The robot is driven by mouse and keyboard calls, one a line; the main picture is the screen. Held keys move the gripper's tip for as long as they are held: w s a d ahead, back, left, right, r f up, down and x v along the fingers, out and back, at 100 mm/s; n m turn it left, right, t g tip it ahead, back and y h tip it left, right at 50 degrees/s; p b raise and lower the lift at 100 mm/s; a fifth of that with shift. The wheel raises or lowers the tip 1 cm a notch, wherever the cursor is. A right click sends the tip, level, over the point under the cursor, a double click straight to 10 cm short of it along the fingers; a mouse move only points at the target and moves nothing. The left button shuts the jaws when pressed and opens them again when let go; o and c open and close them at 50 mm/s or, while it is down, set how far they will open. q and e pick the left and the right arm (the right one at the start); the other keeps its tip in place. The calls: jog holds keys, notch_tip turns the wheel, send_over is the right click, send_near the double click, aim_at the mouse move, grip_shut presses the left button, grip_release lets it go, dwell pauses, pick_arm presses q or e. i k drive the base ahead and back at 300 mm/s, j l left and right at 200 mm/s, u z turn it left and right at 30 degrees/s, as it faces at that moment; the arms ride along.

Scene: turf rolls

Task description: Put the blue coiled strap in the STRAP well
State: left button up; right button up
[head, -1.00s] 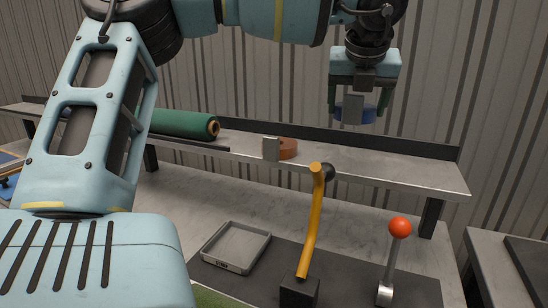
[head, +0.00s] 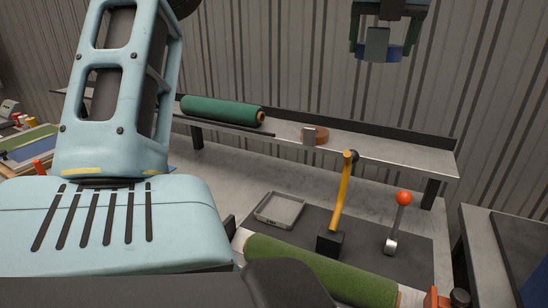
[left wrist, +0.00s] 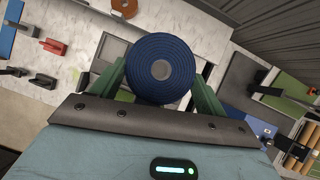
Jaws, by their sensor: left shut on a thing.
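My left gripper (head: 386,42) is at the top right of the head view, shut on the blue coiled strap (head: 399,54). It holds the strap in the air, above shelf height in the picture. In the left wrist view the blue coil (left wrist: 161,70) sits between the two green fingers, its round face toward the camera. A shallow grey square tray (head: 279,210) on the bench looks like the STRAP well; its front label is too small to read now. It looks empty and lies below and left of the gripper in the picture. My right gripper is not in view.
A yellow lever (head: 341,195) and a red-knobbed lever (head: 399,220) stand right of the tray. Behind is a shelf (head: 385,150) with a green roll (head: 222,111) and a brown coil (head: 321,136). A turf roll (head: 320,270) lies in front.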

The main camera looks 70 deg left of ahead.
aim_at(281, 211)
jog(key=k+l, duration=0.2)
jog(key=l, duration=0.2)
jog(key=k+l, duration=0.25)
jog(key=l, duration=0.2)
jog(key=k+l, duration=0.2)
jog(key=l, duration=0.2)
